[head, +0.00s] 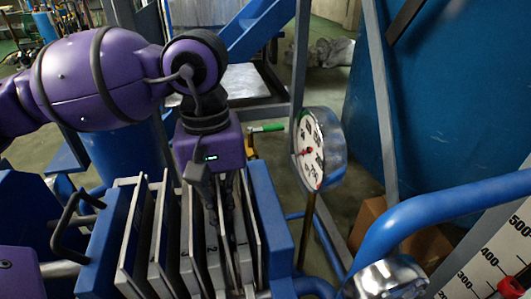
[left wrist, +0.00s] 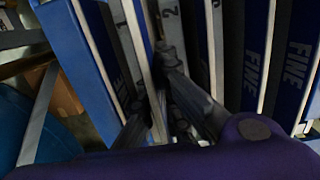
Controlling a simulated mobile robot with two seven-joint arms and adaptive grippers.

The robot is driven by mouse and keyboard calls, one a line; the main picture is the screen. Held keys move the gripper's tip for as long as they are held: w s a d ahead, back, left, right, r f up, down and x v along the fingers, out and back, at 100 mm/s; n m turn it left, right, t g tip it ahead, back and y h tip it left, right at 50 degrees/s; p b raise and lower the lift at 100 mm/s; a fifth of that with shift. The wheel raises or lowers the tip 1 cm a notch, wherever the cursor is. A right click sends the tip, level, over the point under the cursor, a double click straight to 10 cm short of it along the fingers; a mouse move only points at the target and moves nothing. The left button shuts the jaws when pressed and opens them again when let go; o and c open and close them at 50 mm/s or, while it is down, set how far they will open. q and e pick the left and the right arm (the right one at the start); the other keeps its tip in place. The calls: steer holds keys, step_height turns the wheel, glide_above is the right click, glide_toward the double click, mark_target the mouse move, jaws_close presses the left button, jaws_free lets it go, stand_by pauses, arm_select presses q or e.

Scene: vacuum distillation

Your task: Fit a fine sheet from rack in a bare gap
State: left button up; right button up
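My left gripper (head: 228,225) points down among the upright plates of the press-like blue frame (head: 272,222). In the left wrist view the gripper (left wrist: 160,85) has its dark fingers on either side of a thin sheet (left wrist: 143,45) with a blue face and white edge, and appears closed on it. This sheet stands between the grey plates numbered 1 (left wrist: 122,40) and 2 (left wrist: 170,22); any label on it is hidden. Blue sheets marked FINE (left wrist: 252,68) stand to the right in that view. My right gripper is not in view.
A round pressure gauge (head: 318,148) on a post stands just right of the plates. A blue pipe (head: 440,215) and a white numbered scale (head: 495,258) are at the right. A cardboard box (head: 372,220) sits on the floor behind. A black handle (head: 70,225) is at the left.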

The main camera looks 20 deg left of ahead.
arm_select(q)
steer(key=shift+o, duration=0.4)
steer(key=r, duration=0.2)
steer(key=w+r, duration=0.1)
steer(key=r, duration=0.2)
steer(key=shift+w+a+r, duration=0.25)
steer(key=shift+w+r, duration=0.05)
steer(key=shift+w, duration=0.1)
steer(key=r, duration=0.1)
steer(key=s+r, duration=0.1)
steer(key=r, duration=0.1)
steer(key=s+r, duration=0.1)
steer(key=shift+d+r, duration=0.1)
steer(key=shift+r, duration=0.05)
steer(key=shift+w+r+t, duration=0.3)
steer(key=shift+w+r, duration=0.1)
steer(key=shift+r, duration=0.35)
steer(key=shift+w+r, duration=0.1)
steer(key=shift+w, duration=0.05)
steer(key=shift+s+r, duration=0.2)
steer(key=shift+r, duration=0.05)
steer(key=shift+f, duration=0.1)
